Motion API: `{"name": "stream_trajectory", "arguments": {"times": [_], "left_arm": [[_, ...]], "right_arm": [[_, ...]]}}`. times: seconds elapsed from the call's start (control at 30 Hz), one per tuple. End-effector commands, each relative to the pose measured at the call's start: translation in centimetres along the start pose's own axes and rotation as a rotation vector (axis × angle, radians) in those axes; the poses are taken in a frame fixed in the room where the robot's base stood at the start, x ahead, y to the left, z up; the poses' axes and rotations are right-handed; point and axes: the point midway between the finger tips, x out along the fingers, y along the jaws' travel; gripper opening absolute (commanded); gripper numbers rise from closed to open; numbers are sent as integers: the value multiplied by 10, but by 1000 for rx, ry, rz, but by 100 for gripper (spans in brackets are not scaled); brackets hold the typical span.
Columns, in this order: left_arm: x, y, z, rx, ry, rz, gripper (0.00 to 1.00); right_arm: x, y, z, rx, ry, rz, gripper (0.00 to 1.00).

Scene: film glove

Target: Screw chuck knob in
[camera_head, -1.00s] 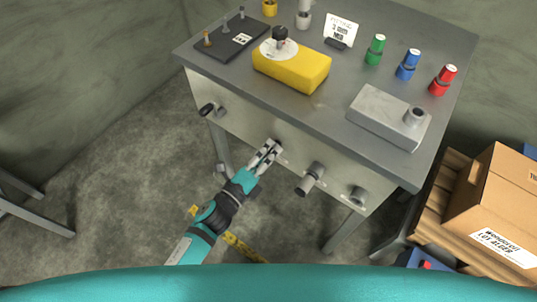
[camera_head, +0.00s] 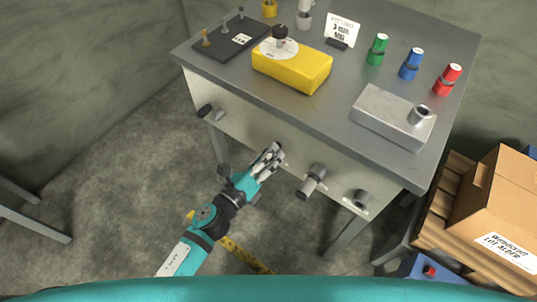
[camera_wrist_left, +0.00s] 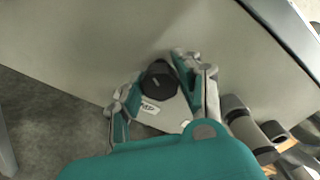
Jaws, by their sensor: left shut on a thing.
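The front panel (camera_head: 240,118) of the grey bench carries a row of fittings. My left gripper (camera_head: 273,152) is at the middle of this panel, its fingers pointing up and to the right at it. In the left wrist view a dark round knob (camera_wrist_left: 158,82) sits between the two fingers, and my left gripper is shut on it. A small white label (camera_wrist_left: 149,107) shows just below the knob. In the head view the fingers hide the knob, and how deep it sits in the panel cannot be told. My right gripper is not in view.
On top are a yellow block (camera_head: 292,70), a grey block (camera_head: 390,120) and coloured canisters (camera_head: 411,64). A cardboard box (camera_head: 500,205) stands at right.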

Motion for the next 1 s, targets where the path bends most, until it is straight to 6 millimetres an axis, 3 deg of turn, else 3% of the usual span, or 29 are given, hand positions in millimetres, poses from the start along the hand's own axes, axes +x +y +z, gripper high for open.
{"name": "stream_trajectory", "arguments": {"times": [0.27, 0.3, 0.47, 0.77, 1.0], "left_arm": [[-3, 5, -6, -2, 11, 11, 1], [-3, 5, -6, -2, 11, 11, 39], [-2, 4, -4, -2, 7, 7, 59], [-3, 2, -2, -2, 3, 3, 59], [-39, 2, -3, -5, 5, 6, 59]], "right_arm": [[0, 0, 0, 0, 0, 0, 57], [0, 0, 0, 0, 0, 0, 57], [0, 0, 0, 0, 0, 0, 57], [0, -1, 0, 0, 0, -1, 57], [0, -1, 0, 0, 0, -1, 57]]}}
